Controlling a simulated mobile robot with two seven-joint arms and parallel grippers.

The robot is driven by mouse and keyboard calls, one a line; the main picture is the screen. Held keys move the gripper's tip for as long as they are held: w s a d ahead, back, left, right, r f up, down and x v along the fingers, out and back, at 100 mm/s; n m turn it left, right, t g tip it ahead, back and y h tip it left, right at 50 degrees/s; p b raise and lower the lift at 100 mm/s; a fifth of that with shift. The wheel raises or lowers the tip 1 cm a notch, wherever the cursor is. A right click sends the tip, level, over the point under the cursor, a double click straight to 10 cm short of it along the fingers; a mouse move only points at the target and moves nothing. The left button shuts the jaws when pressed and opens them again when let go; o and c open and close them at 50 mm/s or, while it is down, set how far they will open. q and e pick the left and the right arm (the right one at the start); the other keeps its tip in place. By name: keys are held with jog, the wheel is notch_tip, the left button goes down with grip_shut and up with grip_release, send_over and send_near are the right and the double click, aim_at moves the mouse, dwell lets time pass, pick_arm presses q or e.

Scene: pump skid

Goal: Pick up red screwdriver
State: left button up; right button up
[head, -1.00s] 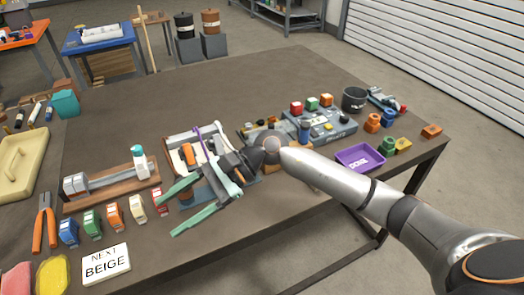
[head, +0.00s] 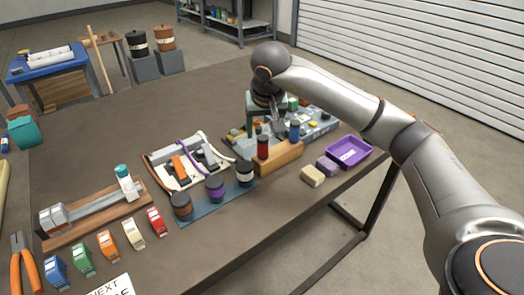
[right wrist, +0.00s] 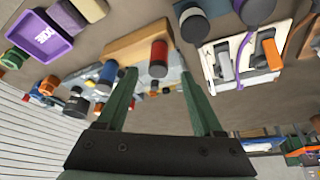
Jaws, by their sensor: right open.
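The red screwdriver (head: 262,147) stands handle up in a wooden block (head: 280,158) near the table's front edge; its shaft is hidden in the block. A blue-handled tool (head: 294,131) stands in the same block, to its right. My right gripper (head: 265,125) is open and empty, with green fingers pointing down, just behind or above the red handle in the head view. In the right wrist view the red handle (right wrist: 158,60) shows between the two fingertips (right wrist: 158,74), seemingly just beyond them. My left gripper is not in view.
A purple bin (head: 348,151) and two small blocks (head: 313,176) are at right.

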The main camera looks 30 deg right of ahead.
aim_at(263, 148)
jog(key=x, duration=0.9)
jog(key=shift+s+f, duration=0.1)
jog(key=shift+s, duration=0.1)
jog(key=shift+c, duration=0.2)
grip_shut()
